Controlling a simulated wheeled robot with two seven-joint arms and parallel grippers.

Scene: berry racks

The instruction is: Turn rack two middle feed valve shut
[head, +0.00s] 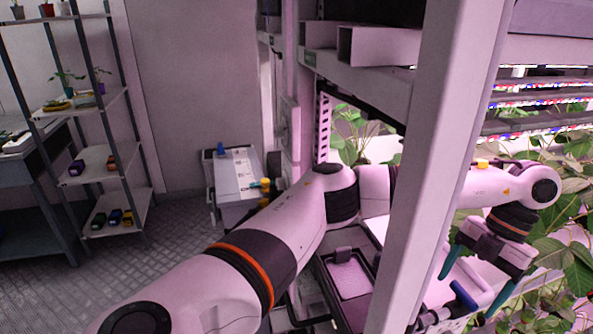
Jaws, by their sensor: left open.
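My left arm reaches in from the lower left, passes behind the white rack post (428,170) and bends down on the right. My left gripper (465,297) is open, its two teal fingers apart and pointing down to the left. A blue handle-like part (464,296), possibly a valve handle, shows between the fingers. I cannot tell whether they touch it. Which rack or level it belongs to cannot be read here. My right gripper is not in view.
Leafy plants (560,225) crowd around the gripper on the right, under lit strips. The post stands in front of my arm. A grey shelf unit (100,160) with pots stands at the left. A clipboard (235,170) lies on a stand at the back. The floor at left is clear.

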